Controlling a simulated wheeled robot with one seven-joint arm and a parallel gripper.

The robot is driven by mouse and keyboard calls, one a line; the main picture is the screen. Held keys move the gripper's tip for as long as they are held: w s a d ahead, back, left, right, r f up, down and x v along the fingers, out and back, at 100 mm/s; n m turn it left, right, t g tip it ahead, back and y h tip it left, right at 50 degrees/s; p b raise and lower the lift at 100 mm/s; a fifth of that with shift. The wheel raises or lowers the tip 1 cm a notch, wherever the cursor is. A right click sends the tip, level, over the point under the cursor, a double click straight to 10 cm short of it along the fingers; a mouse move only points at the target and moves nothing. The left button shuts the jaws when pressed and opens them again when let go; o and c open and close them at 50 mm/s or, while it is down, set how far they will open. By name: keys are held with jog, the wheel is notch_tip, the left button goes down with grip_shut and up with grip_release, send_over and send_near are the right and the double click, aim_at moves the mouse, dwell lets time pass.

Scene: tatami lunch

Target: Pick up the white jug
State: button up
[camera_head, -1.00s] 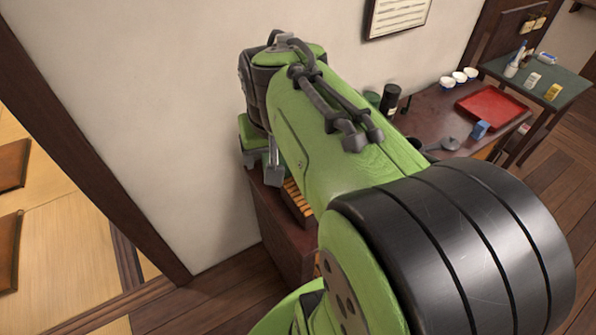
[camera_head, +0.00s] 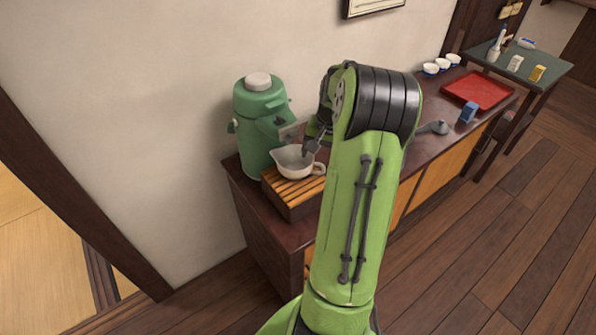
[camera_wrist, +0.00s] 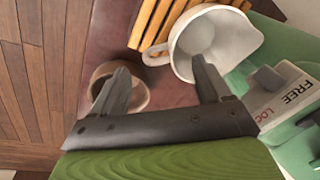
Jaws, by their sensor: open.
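The white jug (camera_head: 294,162) stands on a slatted wooden box beside a green dispenser, its handle on the right in the head view. In the wrist view the jug (camera_wrist: 208,42) shows from above, empty, with its handle towards the lower left and its spout to the right. My gripper (camera_wrist: 160,80) is open, with nothing between its fingers. One fingertip is close to the jug's rim; whether it touches cannot be told. In the head view my gripper (camera_head: 311,146) is beside the jug's right side, partly hidden by my arm.
The green dispenser (camera_head: 258,125) stands tight behind the jug. The slatted box (camera_head: 289,194) sits at the counter's left end. A brown cup (camera_wrist: 135,98) lies below one finger in the wrist view. A red tray (camera_head: 478,91), white cups (camera_head: 431,68) and a ladle (camera_head: 434,128) are farther right.

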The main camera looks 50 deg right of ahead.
aim_at(319, 164)
jog(key=f, duration=0.2)
jog(key=f+b, duration=0.1)
jog(key=f, duration=0.1)
jog(key=w+f+b, duration=0.1)
jog(key=f, duration=0.2)
jog(key=shift+d, duration=0.25)
jog(key=shift+r, duration=0.1)
jog(key=shift+s, duration=0.1)
jog(key=c, duration=1.4)
jog(key=shift+r, duration=0.15)
jog(key=shift+r+p, duration=0.6)
jog(key=shift+r, duration=0.75)
grip_shut()
jog(key=s+a, duration=0.2)
jog(key=s, duration=0.6)
jog(key=s+a+p, duration=0.1)
jog(key=s+a, duration=0.1)
jog(key=s, duration=0.7)
jog(key=shift+s+r, duration=0.2)
jog(key=shift+r, duration=0.1)
